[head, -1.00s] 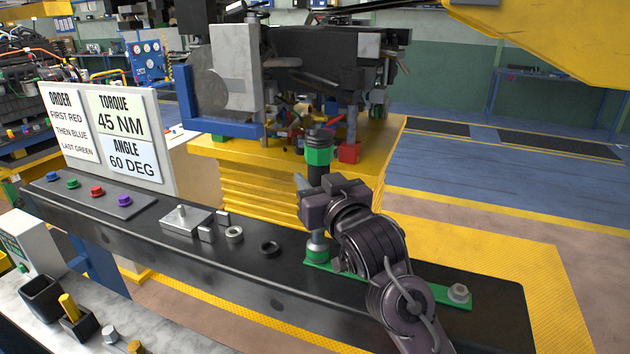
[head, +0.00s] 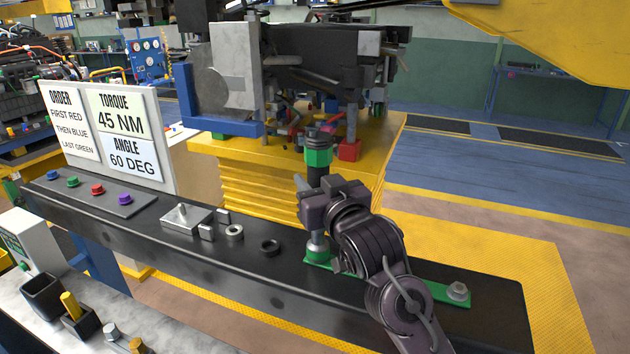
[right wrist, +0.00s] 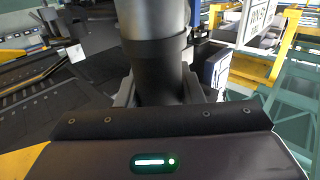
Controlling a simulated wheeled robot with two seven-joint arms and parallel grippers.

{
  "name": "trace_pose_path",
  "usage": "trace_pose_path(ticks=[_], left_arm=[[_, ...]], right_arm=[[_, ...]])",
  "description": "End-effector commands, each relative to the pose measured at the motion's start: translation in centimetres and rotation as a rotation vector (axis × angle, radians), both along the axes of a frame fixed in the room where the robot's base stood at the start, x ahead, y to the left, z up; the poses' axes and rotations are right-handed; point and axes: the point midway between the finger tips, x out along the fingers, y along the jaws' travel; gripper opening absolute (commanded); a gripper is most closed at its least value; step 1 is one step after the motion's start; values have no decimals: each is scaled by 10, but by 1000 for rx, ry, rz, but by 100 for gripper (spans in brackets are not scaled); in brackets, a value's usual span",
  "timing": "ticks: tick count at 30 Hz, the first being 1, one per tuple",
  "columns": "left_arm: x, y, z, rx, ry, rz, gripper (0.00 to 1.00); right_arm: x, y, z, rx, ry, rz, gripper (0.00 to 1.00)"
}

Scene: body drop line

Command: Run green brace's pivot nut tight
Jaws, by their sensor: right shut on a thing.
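The green brace (head: 432,290) lies flat on the black beam, with a nut or bolt head (head: 457,291) showing at its right end. A black and green tool (head: 318,157) stands upright over the brace's left end. My right gripper (head: 318,205) is shut around the tool's dark body, which also shows in the right wrist view (right wrist: 155,45). The tool's silver socket (head: 317,243) points down at the brace's left end. The nut under it is hidden, so I cannot tell how it is seated. My left gripper is not in view.
On the black beam (head: 270,295) are a metal block (head: 186,218), small blocks, a light ring (head: 234,233) and a dark ring (head: 270,246). A plate with coloured knobs (head: 97,193) and a sign (head: 130,138) are at left. A yellow stack (head: 250,170) stands behind.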

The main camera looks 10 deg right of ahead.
Motion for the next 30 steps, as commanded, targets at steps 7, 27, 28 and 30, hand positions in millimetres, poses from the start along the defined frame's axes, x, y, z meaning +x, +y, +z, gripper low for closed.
trace_pose_path(ticks=[7, 27, 28, 30], left_arm=[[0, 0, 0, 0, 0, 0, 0], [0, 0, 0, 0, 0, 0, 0], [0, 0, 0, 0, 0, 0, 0], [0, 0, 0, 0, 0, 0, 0]], right_arm=[[0, 0, -1, 2, -4, 0, 0], [0, 0, -4, 2, -4, 0, 0], [0, 0, -4, 2, -3, 0, 0], [0, 0, -5, 1, -2, 0, 0]])
